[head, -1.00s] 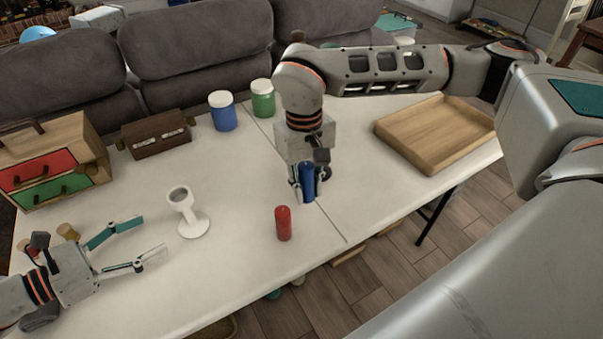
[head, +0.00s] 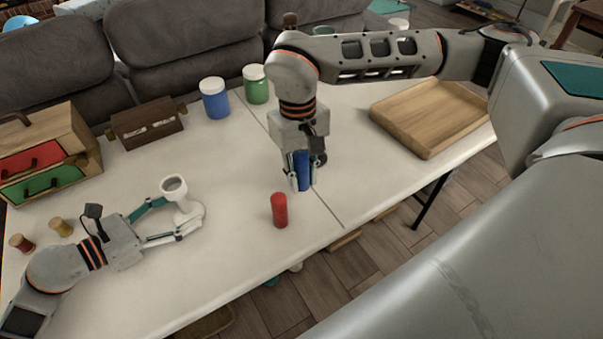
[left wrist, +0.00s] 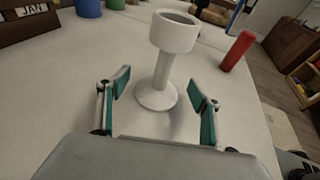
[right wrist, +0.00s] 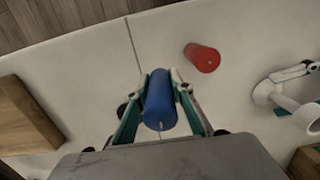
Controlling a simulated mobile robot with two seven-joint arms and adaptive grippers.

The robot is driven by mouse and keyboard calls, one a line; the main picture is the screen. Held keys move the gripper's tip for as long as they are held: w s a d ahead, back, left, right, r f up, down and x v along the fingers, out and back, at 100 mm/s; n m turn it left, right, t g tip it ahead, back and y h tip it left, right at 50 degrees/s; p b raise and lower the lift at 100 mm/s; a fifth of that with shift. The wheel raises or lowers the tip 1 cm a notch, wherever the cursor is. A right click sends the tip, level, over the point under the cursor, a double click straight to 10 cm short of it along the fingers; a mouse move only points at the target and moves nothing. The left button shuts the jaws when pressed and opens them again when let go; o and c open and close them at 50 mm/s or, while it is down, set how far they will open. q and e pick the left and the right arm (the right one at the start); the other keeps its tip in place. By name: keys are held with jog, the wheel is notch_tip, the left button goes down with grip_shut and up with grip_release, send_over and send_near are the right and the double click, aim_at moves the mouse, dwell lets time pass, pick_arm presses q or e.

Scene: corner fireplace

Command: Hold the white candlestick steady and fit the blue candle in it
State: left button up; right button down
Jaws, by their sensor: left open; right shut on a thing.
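The white candlestick (head: 184,205) stands upright on the table, with a round base and an empty cup on top. It also shows in the left wrist view (left wrist: 158,85). My left gripper (head: 174,219) is open, with its fingers on either side of the candlestick's lower part; in the left wrist view a gap shows between fingers and stem. The blue candle (head: 303,171) is upright in my right gripper (head: 302,183), which is shut on it. In the right wrist view the blue candle (right wrist: 159,100) lies between the fingers. Whether it clears the table I cannot tell.
A red candle (head: 279,210) stands on the table between the two grippers, nearer the front edge. A wooden tray (head: 428,150) is at the right. Blue (head: 215,104) and green (head: 256,90) jars, a calendar box (head: 147,128), a small drawer chest (head: 85,140) and spools (head: 62,228) stand around.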

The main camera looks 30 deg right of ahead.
pick_arm(q)
jog(key=shift+w+d+f, duration=0.1)
jog(key=shift+d, duration=0.25)
pick_arm(e)
jog(key=shift+f, duration=0.1)
pick_arm(q)
jog(key=c, duration=0.8)
jog(key=shift+c, duration=0.4)
jog(key=c, duration=0.9)
